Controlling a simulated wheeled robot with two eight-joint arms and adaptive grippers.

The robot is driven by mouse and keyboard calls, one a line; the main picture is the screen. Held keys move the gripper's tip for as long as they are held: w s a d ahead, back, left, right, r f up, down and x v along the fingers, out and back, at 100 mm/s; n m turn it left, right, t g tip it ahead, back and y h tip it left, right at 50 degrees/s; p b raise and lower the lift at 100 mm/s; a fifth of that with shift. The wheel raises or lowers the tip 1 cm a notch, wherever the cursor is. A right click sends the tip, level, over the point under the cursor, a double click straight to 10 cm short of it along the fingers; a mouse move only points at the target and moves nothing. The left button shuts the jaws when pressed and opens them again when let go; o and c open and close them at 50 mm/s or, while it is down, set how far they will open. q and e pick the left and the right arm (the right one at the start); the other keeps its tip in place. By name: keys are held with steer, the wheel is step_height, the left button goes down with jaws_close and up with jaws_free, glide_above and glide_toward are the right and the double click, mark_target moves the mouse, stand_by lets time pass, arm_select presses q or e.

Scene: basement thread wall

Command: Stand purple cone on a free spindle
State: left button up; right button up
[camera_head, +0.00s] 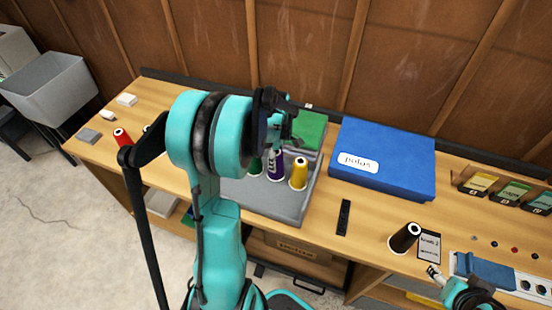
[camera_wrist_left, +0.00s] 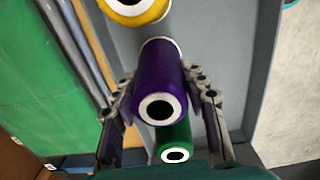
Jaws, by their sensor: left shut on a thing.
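The purple cone (camera_head: 276,166) is upright in the grey tray (camera_head: 262,203), between a green cone (camera_head: 255,166) and a yellow cone (camera_head: 298,174). In the left wrist view the purple cone (camera_wrist_left: 157,82) sits between the two fingers of my left gripper (camera_wrist_left: 160,100), which is shut on it. The yellow cone (camera_wrist_left: 135,8) and green cone (camera_wrist_left: 174,140) stand on either side. In the head view my left gripper (camera_head: 282,135) is above the tray, partly hidden by its wrist. Any spindle under the purple cone is hidden. My right gripper (camera_head: 434,272) is at the lower right, near the bench's front edge.
A blue box (camera_head: 382,158) stands right of the tray and a green block (camera_head: 306,130) behind it. Small bins (camera_head: 475,183) line the right back.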

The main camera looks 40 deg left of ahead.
arm_select(q)
steer(key=shift+f, duration=0.1)
stand_by(0.6)
steer(key=shift+f+b, duration=0.25)
steer(key=shift+b, duration=0.05)
steer(key=o, duration=1.3)
steer(key=shift+r, duration=0.1)
step_height(320, 180, up, 12)
steer(key=shift+d, duration=0.1)
steer(key=s+d+m+t, duration=0.2)
steer(key=s+d+m, duration=0.1)
steer(key=d+m, duration=0.4)
steer(key=s+d+m+t, duration=0.2)
steer(key=s+d+m, duration=0.2)
steer(key=d+m, duration=0.2)
steer(key=s+d+m+t, duration=0.3)
steer(key=d+m, duration=0.4)
steer(key=m, duration=0.1)
steer(key=shift+s+d+r+m, duration=0.15)
steer(key=shift+s+d+m, duration=0.15)
steer(key=shift+d, duration=0.05)
